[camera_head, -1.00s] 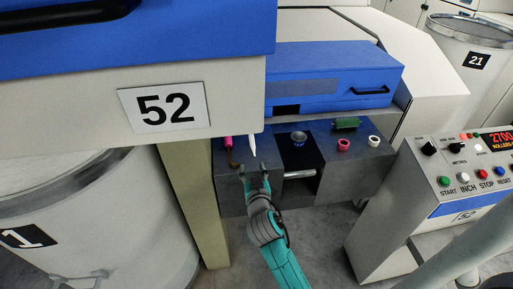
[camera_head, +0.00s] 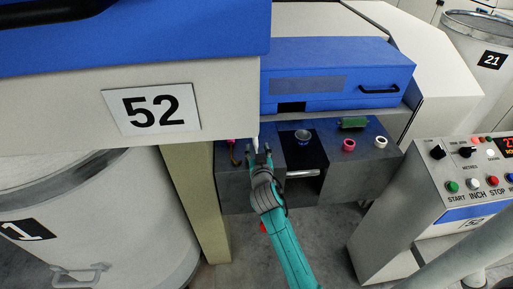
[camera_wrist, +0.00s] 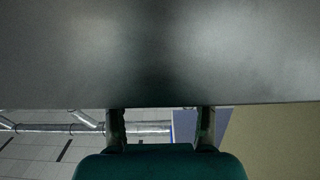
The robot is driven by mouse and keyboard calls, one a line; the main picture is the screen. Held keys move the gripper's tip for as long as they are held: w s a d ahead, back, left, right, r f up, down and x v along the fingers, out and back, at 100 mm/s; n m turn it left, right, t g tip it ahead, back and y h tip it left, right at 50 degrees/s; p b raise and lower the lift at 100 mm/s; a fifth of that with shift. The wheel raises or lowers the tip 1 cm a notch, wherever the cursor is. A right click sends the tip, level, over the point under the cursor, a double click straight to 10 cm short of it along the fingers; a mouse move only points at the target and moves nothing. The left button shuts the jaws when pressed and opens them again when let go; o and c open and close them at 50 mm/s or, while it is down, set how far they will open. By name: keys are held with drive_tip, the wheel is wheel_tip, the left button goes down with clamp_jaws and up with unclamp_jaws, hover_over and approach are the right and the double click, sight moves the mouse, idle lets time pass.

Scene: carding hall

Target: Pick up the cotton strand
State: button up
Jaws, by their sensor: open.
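The cotton strand (camera_head: 257,141) shows in the head view as a small white tip on the grey bench, just beyond my fingers. Most of it is hidden by my gripper. My gripper (camera_head: 260,152) is open at the bench's front edge, with its fingertips at or very close to the strand; I cannot tell whether they touch. In the wrist view my gripper (camera_wrist: 162,114) shows two fingers spread apart with nothing visible between them. The strand does not show in that view.
The machine cover marked 52 (camera_head: 190,75) overhangs at left. A control panel (camera_head: 470,190) stands at right.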

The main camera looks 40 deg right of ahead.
sight(256, 142)
drive_tip(key=shift+x, duration=1.8)
drive_tip(key=shift+a+r, duration=0.1)
clamp_jaws()
wheel_tip(256, 142, up, 10)
